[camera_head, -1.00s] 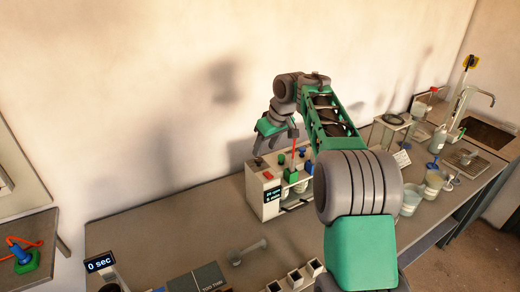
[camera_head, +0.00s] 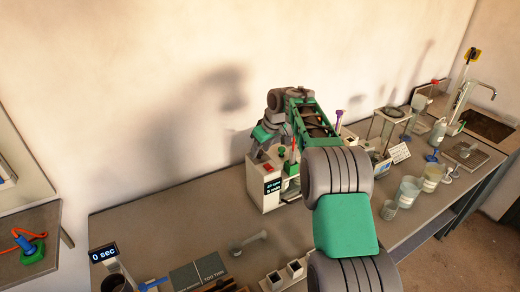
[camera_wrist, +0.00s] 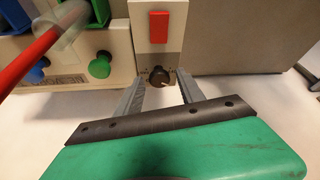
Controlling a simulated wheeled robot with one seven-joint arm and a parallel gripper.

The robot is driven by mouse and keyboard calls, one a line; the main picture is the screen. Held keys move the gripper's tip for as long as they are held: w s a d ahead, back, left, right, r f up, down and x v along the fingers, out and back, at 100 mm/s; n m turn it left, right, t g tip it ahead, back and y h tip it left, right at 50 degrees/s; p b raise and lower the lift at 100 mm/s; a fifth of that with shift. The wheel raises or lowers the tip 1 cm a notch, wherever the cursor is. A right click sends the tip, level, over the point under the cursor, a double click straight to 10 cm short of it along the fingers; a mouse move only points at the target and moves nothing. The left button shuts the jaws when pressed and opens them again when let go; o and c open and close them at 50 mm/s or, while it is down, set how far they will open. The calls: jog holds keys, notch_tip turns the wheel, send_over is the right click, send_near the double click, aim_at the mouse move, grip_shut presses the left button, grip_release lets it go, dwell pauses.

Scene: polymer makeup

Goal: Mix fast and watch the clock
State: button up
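The white mixing machine (camera_head: 256,194) stands on the bench against the wall, with a lit blue display (camera_head: 273,186) whose text is too small to read surely. Its red switch (camera_wrist: 159,27) and a small black knob (camera_wrist: 160,77) below it show in the wrist view. My gripper (camera_wrist: 160,84) is open, its two grey fingers pointing at the machine, one either side of the knob; I cannot tell whether they touch it. In the head view my arm hides part of the machine. A timer display (camera_head: 103,254) reads "0 sec" at the front left.
A green knob (camera_wrist: 100,65) and a slanted red rod (camera_wrist: 32,45) are close to the gripper's left. Beakers (camera_head: 409,189), a labelled card (camera_head: 400,153) and a sink (camera_head: 488,127) are to the right. A clear glass piece (camera_head: 248,243) lies on the bench.

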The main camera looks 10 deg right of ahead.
grip_shut()
jog(key=shift+a, duration=0.1)
